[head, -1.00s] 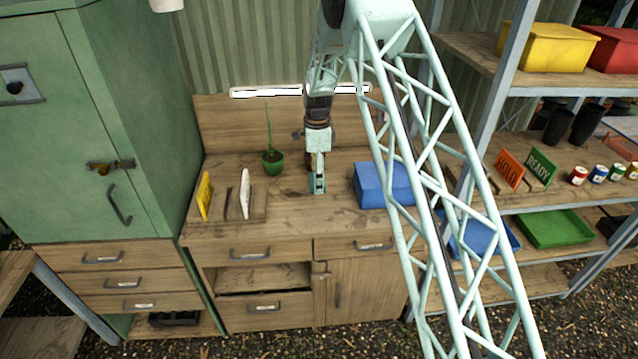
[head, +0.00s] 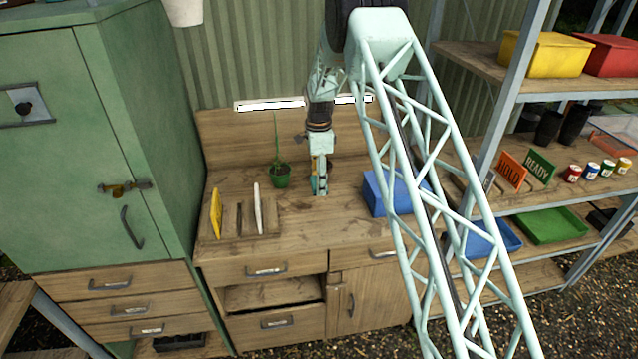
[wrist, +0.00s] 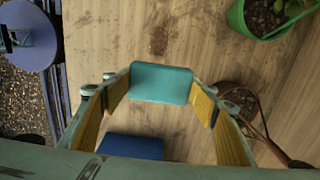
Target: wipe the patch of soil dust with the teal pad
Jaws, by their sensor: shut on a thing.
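The teal pad (wrist: 160,82) is held between the two yellow-lined fingers of my gripper (wrist: 162,90) in the wrist view. In the head view my gripper (head: 319,188) hangs low over the workbench, between the potted seedling and the blue box. A dark, smudged patch of soil dust (wrist: 160,36) lies on the wood just beyond the pad in the wrist view, with fainter marks around it. I cannot tell whether the pad touches the bench. In the head view the pad is hard to make out.
A green pot with a seedling (head: 281,178) stands left of my gripper. A blue box (head: 378,194) stands to its right. A wooden holder (head: 264,232) with a yellow item and a white item is at the bench's left. Shelves with bins (head: 545,55) stand right.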

